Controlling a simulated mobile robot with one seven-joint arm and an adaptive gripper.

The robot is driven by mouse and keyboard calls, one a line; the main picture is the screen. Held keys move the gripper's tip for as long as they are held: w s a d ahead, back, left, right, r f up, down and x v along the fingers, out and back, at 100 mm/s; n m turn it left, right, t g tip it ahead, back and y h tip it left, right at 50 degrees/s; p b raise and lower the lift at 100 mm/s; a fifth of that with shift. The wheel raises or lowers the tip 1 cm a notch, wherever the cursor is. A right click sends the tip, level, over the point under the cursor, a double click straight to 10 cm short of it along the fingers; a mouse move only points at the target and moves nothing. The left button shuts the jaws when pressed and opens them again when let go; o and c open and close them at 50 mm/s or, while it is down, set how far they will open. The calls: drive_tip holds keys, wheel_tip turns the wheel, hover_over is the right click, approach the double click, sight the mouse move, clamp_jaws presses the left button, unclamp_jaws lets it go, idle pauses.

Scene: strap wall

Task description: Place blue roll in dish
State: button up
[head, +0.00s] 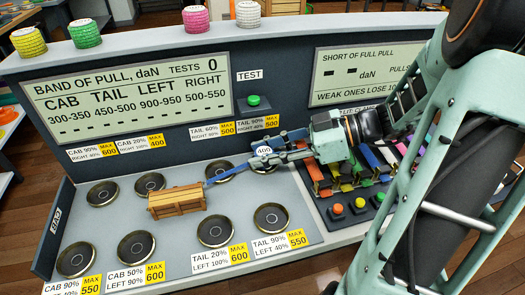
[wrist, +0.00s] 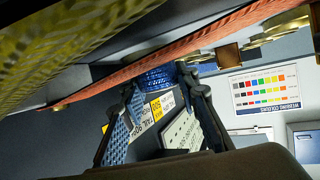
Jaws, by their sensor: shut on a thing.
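My gripper (head: 268,155) reaches in from the right over the dishes at the upper right of the sloping panel. It is shut on a blue woven roll, seen between the fingers in the wrist view (wrist: 157,80). A blue strip (head: 220,176) stretches left from the fingertips over a round black dish. A white disc marked 400 (head: 264,151) shows at the fingers. Several dark dishes with metal rims, such as the lower right dish (head: 272,218), stand in two rows with tags. My fingers hide part of the upper right dish, and I cannot tell whether the roll touches it.
A wooden crate (head: 177,201) lies between the dish rows. Yellow (head: 29,41), green (head: 86,33) and pink (head: 196,22) rolls stand on the ledge. Coloured straps hang under my arm at the right. A green test button (head: 253,100) is on the wall behind.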

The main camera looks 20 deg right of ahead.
drive_tip(key=shift+f, duration=0.15)
drive_tip(key=o, duration=0.9)
drive_tip(key=shift+r, duration=0.2)
drive_tip(key=shift+s+d+r, duration=0.1)
drive_tip(key=shift+d+r, duration=0.1)
drive_tip(key=shift+d, duration=0.1)
drive_tip(key=p+v, duration=0.1)
drive_tip(key=v, duration=1)
drive_tip(key=shift+s+d+p, duration=0.1)
drive_tip(key=shift+d+p, duration=0.05)
drive_tip(key=shift+p, duration=0.25)
